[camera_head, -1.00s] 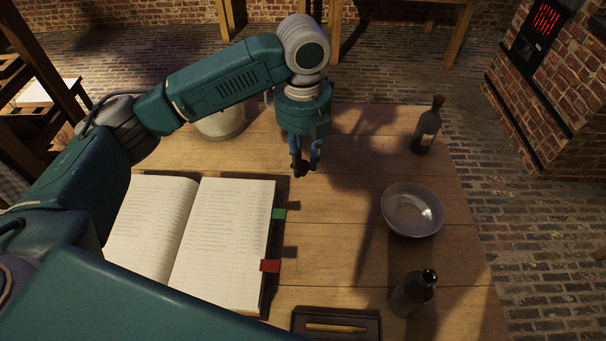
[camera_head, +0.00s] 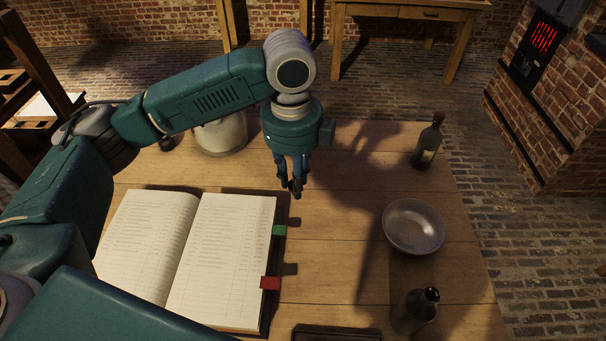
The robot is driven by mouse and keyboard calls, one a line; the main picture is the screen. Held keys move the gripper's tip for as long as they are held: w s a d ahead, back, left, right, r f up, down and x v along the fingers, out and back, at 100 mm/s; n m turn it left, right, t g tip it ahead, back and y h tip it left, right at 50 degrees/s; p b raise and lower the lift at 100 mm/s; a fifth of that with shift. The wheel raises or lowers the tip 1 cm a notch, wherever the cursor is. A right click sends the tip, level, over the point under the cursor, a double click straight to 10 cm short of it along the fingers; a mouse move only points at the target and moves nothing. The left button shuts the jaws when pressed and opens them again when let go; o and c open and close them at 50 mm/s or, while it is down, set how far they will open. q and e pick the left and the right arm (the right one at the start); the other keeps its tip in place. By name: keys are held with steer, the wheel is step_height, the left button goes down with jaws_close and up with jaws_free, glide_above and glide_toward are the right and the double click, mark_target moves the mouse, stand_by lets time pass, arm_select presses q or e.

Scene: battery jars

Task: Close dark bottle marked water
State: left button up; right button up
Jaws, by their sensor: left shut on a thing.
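A dark bottle (camera_head: 414,312) stands upright near the front right of the table. Its neck has no brown stopper like the other bottle's, and no label can be read. A second dark bottle (camera_head: 428,146) stands at the back right with a pale label and a brown stopper in its neck. My left gripper (camera_head: 296,187) points down above the middle of the table, well left of both bottles. It is shut on a small dark thing, mostly hidden between the fingers. My right gripper is not in view.
A shallow grey bowl (camera_head: 414,227) sits between the two bottles. An open ledger (camera_head: 225,262) with green and red tabs lies at left. A pale pot (camera_head: 221,136) stands behind my arm. A dark tray (camera_head: 336,334) is cut off at the bottom edge.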

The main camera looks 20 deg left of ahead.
arm_select(q)
steer(key=s+a+n, duration=0.1)
steer(key=s+n, duration=0.4)
steer(key=n, duration=0.7)
steer(key=s+a+r+n, duration=0.1)
steer(key=s+a+n, duration=0.1)
steer(key=s+n, duration=0.4)
steer(key=shift+n, duration=2.9)
